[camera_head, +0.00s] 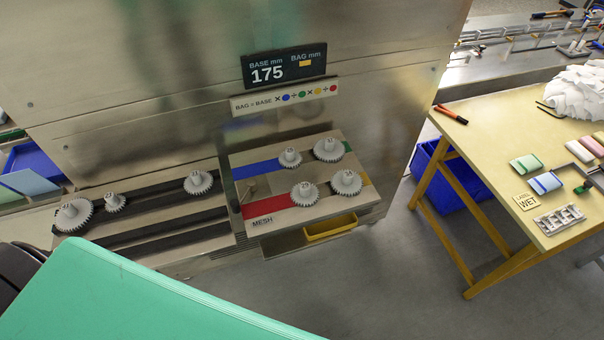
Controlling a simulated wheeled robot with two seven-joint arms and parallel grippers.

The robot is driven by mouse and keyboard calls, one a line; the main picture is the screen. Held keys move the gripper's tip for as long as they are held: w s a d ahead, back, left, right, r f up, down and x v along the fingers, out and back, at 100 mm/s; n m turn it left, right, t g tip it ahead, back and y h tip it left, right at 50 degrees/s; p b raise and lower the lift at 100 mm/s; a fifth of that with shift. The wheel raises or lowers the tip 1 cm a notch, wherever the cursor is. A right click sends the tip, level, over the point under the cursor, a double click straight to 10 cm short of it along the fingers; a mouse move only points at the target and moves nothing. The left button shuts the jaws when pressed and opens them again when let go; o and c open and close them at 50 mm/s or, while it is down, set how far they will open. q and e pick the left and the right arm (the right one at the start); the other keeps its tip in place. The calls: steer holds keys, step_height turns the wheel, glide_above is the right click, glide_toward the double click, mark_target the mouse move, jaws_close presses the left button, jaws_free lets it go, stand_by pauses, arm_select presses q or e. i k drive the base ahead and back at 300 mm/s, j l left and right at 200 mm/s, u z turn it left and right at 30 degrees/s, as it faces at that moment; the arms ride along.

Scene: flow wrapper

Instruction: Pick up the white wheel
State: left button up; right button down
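Several white toothed wheels are in view, with small dark marks on top too small to read. On the left dark-striped shelf are a large wheel (73,215), a small one (115,203) and a medium one (198,183). On the panel marked MESH are a small wheel (290,158), a large one (328,150) and two more at its front, a left one (304,194) and a right one (346,183). I cannot tell which of them is the task's white wheel. Neither of my grippers shows clearly in this view.
A green surface (130,300) fills the lower left foreground. The machine's sign (284,68) reads BASE 175, above a yellow tray (330,228). A yellow table (490,150) at right holds blocks and a white pile (578,92); a blue bin (432,170) stands beneath. Floor between is clear.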

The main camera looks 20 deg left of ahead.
mark_target(305, 194)
steer(key=u, duration=0.5)
steer(key=l+u, duration=0.1)
steer(key=u, duration=0.4)
steer(key=i+l+u, duration=0.1)
steer(key=u, duration=0.4)
steer(key=l+u, duration=0.1)
steer(key=u, duration=0.9)
steer(key=l+u, duration=0.1)
steer(key=u, duration=0.9)
steer(key=k+l+u, duration=0.1)
steer(key=u, duration=0.4)
steer(key=k+z, duration=0.1)
steer(key=z, duration=0.8)
steer(key=k+l+z, duration=0.1)
steer(key=z, duration=0.35)
steer(key=l+z, duration=0.15)
steer(key=z, duration=0.3)
steer(key=k+l+z, duration=0.1)
steer(key=z, duration=0.35)
steer(key=l+z, duration=0.15)
steer(key=z, duration=0.3)
